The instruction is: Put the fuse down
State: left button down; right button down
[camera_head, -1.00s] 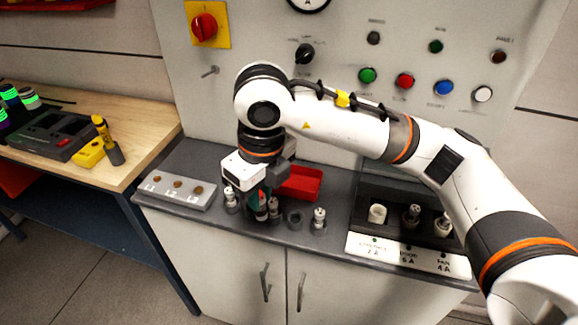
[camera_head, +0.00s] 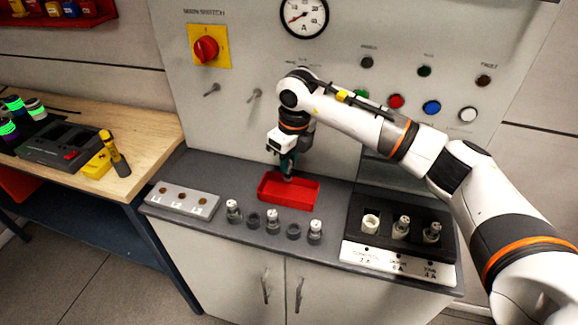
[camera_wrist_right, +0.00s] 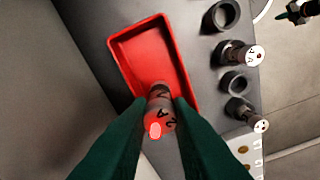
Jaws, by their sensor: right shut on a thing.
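My right gripper (camera_head: 288,168) is shut on a fuse and holds it at the red tray (camera_head: 268,199) on the grey counter. In the right wrist view the fuse (camera_wrist_right: 158,115) shows between the green fingers (camera_wrist_right: 152,134), with a red end and a 2 A marking facing the camera. The fuse is over the tray (camera_wrist_right: 126,56); I cannot tell whether it touches the floor of the tray. No other thing shows in the tray. My left gripper is not in the head view.
In front of the tray stands a row of holders, with fuses (camera_head: 233,212) and empty rings (camera_head: 293,232) alternating. A black fuse block (camera_head: 385,246) is at the right, a grey L1-L3 block (camera_head: 182,203) at the left. The panel wall rises behind.

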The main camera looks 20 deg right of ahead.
aim_at(289, 174)
notch_tip(289, 174, down, 3)
jog(key=shift+f+p, duration=0.1)
jog(key=shift+p, duration=0.8)
jog(key=shift+w+f, duration=0.15)
jog(key=shift+f, duration=0.05)
jog(key=shift+d+f+b, duration=0.1)
jog(key=shift+f+b, duration=0.45)
jog(key=shift+f, duration=0.15)
jog(key=shift+f, duration=0.1)
jog(key=c, duration=1.3)
grip_release()
